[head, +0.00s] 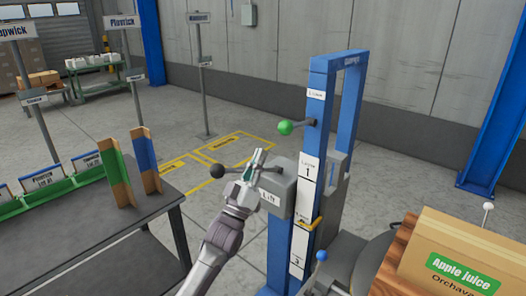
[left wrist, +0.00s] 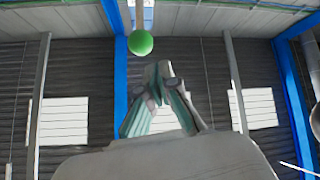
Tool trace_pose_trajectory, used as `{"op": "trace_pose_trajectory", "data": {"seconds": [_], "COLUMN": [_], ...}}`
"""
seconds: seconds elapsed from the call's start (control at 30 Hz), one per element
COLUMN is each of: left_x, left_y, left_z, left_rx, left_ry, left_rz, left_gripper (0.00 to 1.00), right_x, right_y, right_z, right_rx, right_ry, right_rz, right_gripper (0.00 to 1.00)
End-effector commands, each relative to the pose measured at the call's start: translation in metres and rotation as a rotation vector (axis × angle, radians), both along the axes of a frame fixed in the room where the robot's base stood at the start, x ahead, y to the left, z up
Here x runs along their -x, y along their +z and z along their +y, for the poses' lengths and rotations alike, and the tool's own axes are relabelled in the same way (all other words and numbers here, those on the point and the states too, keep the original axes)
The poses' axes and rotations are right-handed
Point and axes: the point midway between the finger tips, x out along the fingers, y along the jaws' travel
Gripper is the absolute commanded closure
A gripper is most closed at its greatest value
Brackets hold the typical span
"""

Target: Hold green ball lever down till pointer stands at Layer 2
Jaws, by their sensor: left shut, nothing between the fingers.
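The green ball lever (head: 284,127) sticks out to the left from the upper part of a blue post (head: 318,85). My left gripper (head: 259,154) is shut and empty, in front of the grey box marked "Lift" and below and left of the green ball in the head view. In the left wrist view the closed fingertips (left wrist: 158,68) are just below the green ball (left wrist: 141,43), apart from it in the picture. The yellow pointer (head: 311,223) is on the post's scale, below the "Layer 1" card (head: 308,170) and above a card marked 3 (head: 298,258). It partly covers the lettering there. My right gripper is out of view.
A black ball lever (head: 217,171) is left of the grey box (head: 280,190). A blue ball (head: 321,254) is low on the post. An apple juice carton (head: 458,258) stands at right. A dark table (head: 120,225) with green trays is at left.

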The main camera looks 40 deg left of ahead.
Motion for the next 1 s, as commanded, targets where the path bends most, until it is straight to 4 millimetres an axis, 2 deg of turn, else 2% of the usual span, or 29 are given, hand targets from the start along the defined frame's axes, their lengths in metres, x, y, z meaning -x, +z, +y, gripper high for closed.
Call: {"op": "trace_pose_trajectory", "data": {"seconds": [0.03, 0.1, 0.33, 0.7, 1.0], "left_x": [0.006, 0.015, 0.033, 0.037, 0.037], "left_y": [-0.013, -0.023, -0.044, -0.047, -0.047], "left_z": [-0.001, -0.002, -0.003, -0.003, -0.003], "left_rx": [0.001, 0.001, 0.0, 0.0, 0.0], "left_ry": [-0.001, -0.001, 0.001, 0.001, 0.0], "left_rz": [0.002, 0.0, -0.004, -0.007, -0.008], "left_gripper": [1.0, 1.0, 1.0, 1.0, 1.0], "right_x": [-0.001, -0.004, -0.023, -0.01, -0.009], "right_y": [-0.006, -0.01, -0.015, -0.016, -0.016], "right_z": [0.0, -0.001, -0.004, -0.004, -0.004], "right_rx": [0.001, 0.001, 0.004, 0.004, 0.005], "right_ry": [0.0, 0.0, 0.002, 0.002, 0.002], "right_rz": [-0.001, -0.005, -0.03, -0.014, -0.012], "right_gripper": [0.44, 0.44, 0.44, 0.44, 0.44]}}
